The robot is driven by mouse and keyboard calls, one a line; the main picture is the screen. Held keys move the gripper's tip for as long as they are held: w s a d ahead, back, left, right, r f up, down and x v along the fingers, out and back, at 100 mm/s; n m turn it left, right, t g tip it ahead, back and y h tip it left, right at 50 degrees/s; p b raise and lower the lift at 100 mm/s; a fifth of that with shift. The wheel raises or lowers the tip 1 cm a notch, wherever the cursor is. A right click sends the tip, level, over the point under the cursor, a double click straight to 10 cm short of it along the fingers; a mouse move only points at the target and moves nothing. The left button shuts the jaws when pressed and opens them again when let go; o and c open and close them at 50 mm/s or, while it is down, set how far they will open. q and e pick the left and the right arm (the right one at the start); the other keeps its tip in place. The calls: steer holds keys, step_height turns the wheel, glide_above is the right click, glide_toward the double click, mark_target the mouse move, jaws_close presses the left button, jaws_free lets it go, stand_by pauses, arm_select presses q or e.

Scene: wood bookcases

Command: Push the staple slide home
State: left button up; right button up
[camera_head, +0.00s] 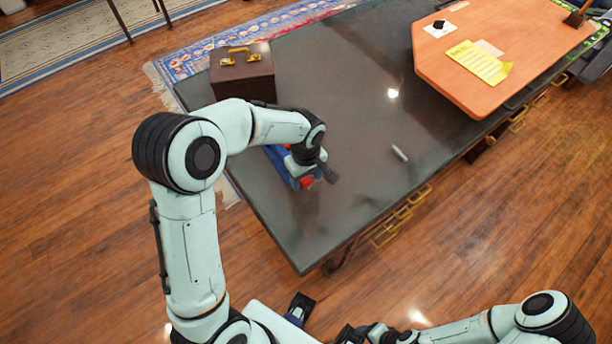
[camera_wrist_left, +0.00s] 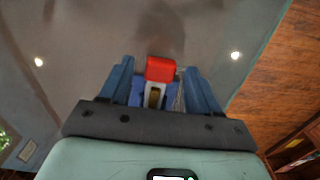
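A blue and red device, seemingly the stapler (camera_head: 290,179), lies on the dark table under my left gripper (camera_head: 328,172). Its red end (camera_head: 307,182) points toward the table's near side. In the left wrist view, the red end (camera_wrist_left: 160,69) and a blue body with a metal, yellowish middle part (camera_wrist_left: 154,96) show between the two fingers of my left gripper (camera_wrist_left: 160,75). The fingers stand apart, with gaps on both sides of the red part. I cannot tell how far out the slide is. My right gripper is at the bottom edge of the head view, its fingers unclear.
The dark table (camera_head: 345,110) is mostly bare around the device. A small pale cylinder (camera_head: 399,152) lies to the right. A brown case (camera_head: 242,78) with yellow fittings stands at the back left. An orange desktop (camera_head: 530,45) holding a yellow sheet (camera_head: 478,62) is at the upper right.

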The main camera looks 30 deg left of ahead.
arm_select(q)
step_height(320, 180, up, 13)
steer(key=p, duration=0.1)
steer(key=shift+r, duration=0.2)
